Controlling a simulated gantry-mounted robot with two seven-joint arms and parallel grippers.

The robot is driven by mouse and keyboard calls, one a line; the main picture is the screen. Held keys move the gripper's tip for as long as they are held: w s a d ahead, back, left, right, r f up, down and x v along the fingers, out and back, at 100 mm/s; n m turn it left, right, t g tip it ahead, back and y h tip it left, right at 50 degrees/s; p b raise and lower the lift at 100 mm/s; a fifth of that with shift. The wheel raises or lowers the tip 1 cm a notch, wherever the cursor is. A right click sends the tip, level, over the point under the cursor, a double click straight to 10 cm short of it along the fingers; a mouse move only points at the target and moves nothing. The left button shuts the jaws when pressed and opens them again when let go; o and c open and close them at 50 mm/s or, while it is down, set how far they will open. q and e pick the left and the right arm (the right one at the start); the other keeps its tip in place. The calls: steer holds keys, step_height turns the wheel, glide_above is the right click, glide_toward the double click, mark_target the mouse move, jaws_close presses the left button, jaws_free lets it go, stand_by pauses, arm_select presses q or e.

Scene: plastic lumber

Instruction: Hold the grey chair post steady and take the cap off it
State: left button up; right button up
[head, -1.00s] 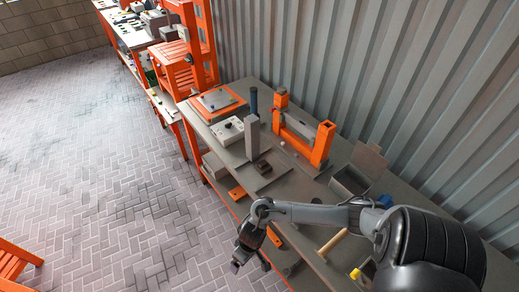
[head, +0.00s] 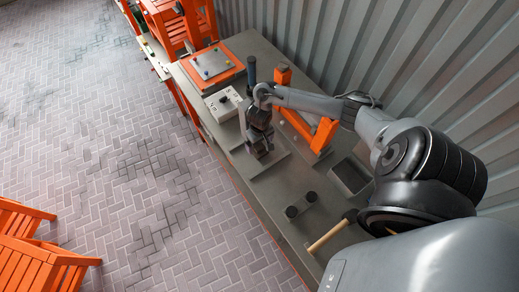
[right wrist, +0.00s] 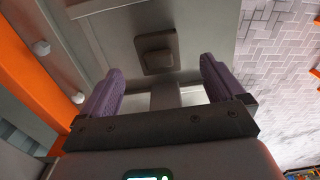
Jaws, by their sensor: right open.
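The grey chair post (head: 242,119) stands upright on a flat plate (head: 271,166) on the workbench, partly hidden by my right gripper. My right gripper (head: 261,150) is beside the post, on its right in the head view, pointing down. In the right wrist view its two purple fingers (right wrist: 163,66) are open, with a pale grey piece (right wrist: 165,96), apparently the post, between and behind them. A dark square block (right wrist: 155,54) lies beyond the fingertips; I cannot tell whether it is the cap. My left gripper is not in view.
A white switch box (head: 223,104) and a dark upright cylinder (head: 251,72) stand close behind the post. An orange frame (head: 322,137) is to the right. A grey bin (head: 350,176), a dark two-knobbed piece (head: 301,205) and a wooden-handled mallet (head: 328,236) lie nearer.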

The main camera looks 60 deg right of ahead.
mark_target(259, 148)
steer(key=shift+w+d+f+b, duration=0.15)
steer(key=shift+f+b, duration=0.15)
steer(key=shift+f, duration=1.2)
steer(key=shift+w+d+f+b, duration=0.15)
steer(key=shift+f+b, duration=0.1)
steer(key=shift+f, duration=1.2)
steer(key=shift+s, duration=0.1)
steer(key=c, duration=1.1)
steer(key=shift+r, duration=0.2)
